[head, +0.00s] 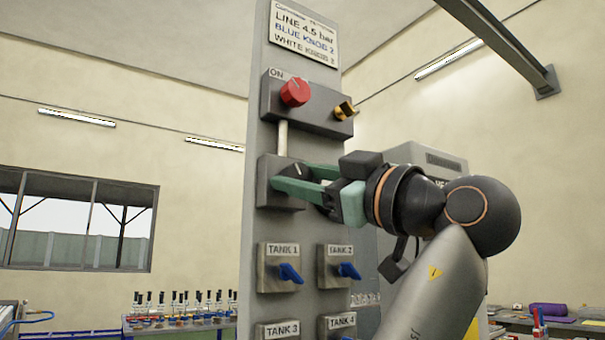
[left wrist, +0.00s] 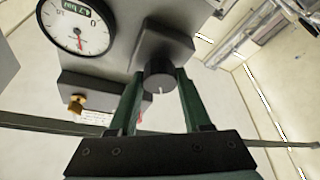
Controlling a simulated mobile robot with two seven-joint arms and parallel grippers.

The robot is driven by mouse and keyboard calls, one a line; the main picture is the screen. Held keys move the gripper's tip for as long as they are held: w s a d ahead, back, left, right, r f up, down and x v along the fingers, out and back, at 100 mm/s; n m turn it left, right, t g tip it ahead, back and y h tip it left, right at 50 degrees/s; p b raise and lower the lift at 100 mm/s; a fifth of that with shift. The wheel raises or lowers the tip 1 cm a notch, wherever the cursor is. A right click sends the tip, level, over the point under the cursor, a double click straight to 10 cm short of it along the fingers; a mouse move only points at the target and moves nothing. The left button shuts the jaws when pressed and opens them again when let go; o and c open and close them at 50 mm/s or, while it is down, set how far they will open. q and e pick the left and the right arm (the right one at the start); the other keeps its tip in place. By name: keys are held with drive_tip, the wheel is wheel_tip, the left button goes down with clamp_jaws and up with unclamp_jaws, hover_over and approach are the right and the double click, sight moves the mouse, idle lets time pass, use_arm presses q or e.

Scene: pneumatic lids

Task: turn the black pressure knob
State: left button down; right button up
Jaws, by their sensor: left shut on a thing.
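The black pressure knob (left wrist: 160,74) sticks out of a grey block on the tall grey panel (head: 223,290). In the left wrist view it sits between my two green fingers, with a pale mark on its rim pointing towards the gripper palm. My left gripper (head: 288,178) is shut on the knob, and in the head view its fingers partly hide it. A round white gauge (left wrist: 76,24) with a red needle and a small digital bar display is beside the knob; its digits are hard to read. My right gripper is not in view.
A sign (head: 304,32) reads LINE 4.5 bar, BLUE KNOB 2, WHITE KNOB 3. A red knob (head: 294,92) and a brass fitting (head: 344,110) are above my gripper. Blue tank handles (head: 290,273) stick out below. A bench with bottles stands at the lower left.

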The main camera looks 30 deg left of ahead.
use_arm(q)
drive_tip(key=shift+c, duration=1.7)
unclamp_jaws()
drive_tip(key=v, duration=1.2)
drive_tip(key=shift+d, duration=0.3)
